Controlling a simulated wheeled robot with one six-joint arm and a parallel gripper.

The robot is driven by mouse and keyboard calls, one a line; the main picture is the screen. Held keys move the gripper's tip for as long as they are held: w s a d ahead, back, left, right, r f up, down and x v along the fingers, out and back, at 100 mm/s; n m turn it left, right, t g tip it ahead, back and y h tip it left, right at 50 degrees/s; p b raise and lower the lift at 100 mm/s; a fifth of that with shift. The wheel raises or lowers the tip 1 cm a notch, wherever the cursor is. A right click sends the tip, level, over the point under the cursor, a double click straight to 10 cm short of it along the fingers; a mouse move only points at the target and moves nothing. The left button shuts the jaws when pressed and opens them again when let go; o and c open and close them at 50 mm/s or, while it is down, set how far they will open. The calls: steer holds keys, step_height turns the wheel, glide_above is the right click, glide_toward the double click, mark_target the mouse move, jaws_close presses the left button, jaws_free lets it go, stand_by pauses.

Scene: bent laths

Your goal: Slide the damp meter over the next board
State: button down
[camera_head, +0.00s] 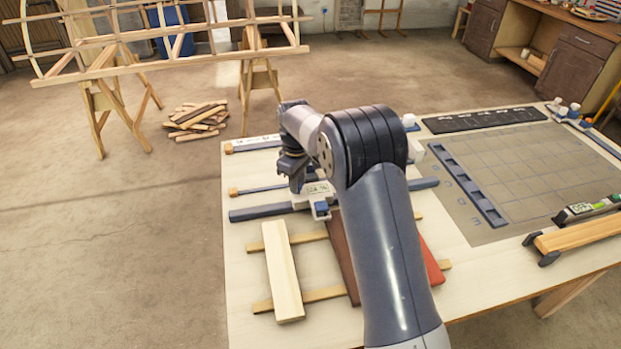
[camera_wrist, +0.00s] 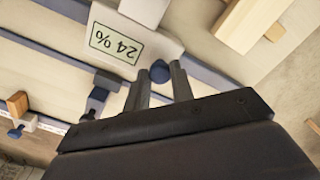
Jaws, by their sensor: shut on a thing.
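The damp meter (camera_head: 318,190) is a white block with a green display and a blue part at its front. In the wrist view the meter (camera_wrist: 125,35) shows upside down and reads 24 %. It sits at the dark blue rail (camera_head: 262,212) behind the boards. My gripper (camera_head: 297,180) is shut on the meter's blue knob (camera_wrist: 159,71), between both fingers. A pale board (camera_head: 283,272) lies left and in front of the meter. A dark brown board (camera_head: 342,255) lies right of the pale one, and a red board (camera_head: 432,264) farther right; my arm hides much of both.
The boards rest on two wooden battens (camera_head: 312,295). Clamp bars (camera_head: 255,190) lie behind the rail. A gridded mat (camera_head: 525,165), a level (camera_head: 590,208) and a wooden bar (camera_head: 580,234) occupy the table's right. Bare tabletop (camera_head: 243,262) shows at the left edge.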

steer(key=a, duration=0.4)
steer(key=s+a+p, duration=0.1)
steer(key=a, duration=0.3)
steer(key=s+a, duration=0.1)
steer(key=a, duration=0.3)
steer(key=shift+s+a, duration=0.25)
steer(key=shift+a, duration=0.05)
steer(key=c, duration=1.2)
jaws_free()
steer(key=shift+r, duration=0.1)
step_height(320, 180, up, 11)
steer(key=shift+f+b, duration=0.2)
steer(key=shift+b, duration=0.2)
